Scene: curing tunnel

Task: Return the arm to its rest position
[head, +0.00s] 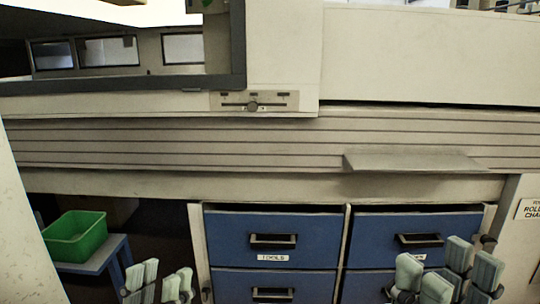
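My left gripper (160,280) is at the bottom edge of the head view, left of the blue drawers. Its pale ribbed finger pads stand apart with nothing between them, so it is open. My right gripper (440,272) is at the bottom right, in front of the right-hand blue drawers. Its pads are also apart and empty. Most of both arms lies below the frame and is hidden.
Blue drawers (228,240), one labelled TOOLS, face me under a slatted panel (200,142). A grey shelf (410,161) juts out above the right drawers. A green bin (75,240) sits on a blue stand (104,256) at lower left. A slider control (275,101) is above.

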